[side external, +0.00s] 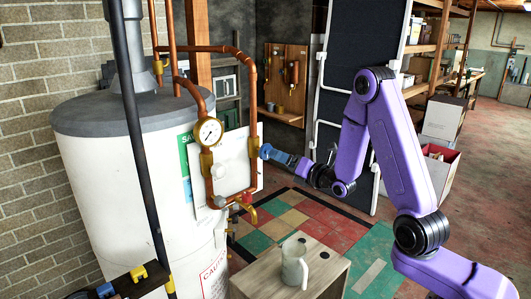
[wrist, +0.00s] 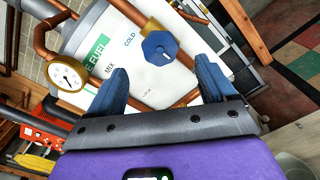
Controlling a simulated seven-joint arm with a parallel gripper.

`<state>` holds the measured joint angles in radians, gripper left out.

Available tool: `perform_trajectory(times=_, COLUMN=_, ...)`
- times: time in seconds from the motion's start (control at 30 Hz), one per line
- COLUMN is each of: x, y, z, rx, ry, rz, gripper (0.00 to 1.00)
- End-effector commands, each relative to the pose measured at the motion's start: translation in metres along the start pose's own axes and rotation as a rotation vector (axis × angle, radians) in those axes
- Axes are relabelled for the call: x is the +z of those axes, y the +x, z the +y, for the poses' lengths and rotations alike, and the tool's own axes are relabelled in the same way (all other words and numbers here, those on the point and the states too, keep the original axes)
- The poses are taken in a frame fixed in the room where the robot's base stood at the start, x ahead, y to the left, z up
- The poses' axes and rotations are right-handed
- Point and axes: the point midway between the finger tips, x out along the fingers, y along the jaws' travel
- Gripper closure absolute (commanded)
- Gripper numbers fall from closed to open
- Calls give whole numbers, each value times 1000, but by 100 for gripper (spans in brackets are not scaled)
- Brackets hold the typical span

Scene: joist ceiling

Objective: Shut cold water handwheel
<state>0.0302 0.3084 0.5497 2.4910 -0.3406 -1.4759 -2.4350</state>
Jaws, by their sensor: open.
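The blue faceted handwheel (wrist: 160,51) sits on the copper pipework beside the word COLD in the wrist view. A white mark shows on its face. My gripper (wrist: 162,66) is open, with its blue fingers apart on either side of the handwheel's lower edge in the picture; no contact is visible. In the side view my gripper (side external: 267,153) reaches left toward the pipes and the white panel (side external: 241,148). I cannot clearly pick out the cold handwheel from the blue fingers there.
A pressure gauge (side external: 208,132) is on the copper pipe; it also shows in the wrist view (wrist: 68,73). The white tank (side external: 110,190) stands behind the pipes. A brass tap (side external: 246,210) is below. A pale mug (side external: 294,264) stands on a wooden cabinet (side external: 262,278).

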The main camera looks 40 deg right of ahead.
Motion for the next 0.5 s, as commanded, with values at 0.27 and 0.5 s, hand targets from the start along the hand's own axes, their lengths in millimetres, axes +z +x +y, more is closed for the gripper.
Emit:
perform_trajectory(times=0.27, x=0, y=44, z=0, rx=1, ry=0, rz=0, gripper=16)
perform_trajectory(times=0.5, x=0, y=74, z=0, rx=1, ry=0, rz=0, gripper=16)
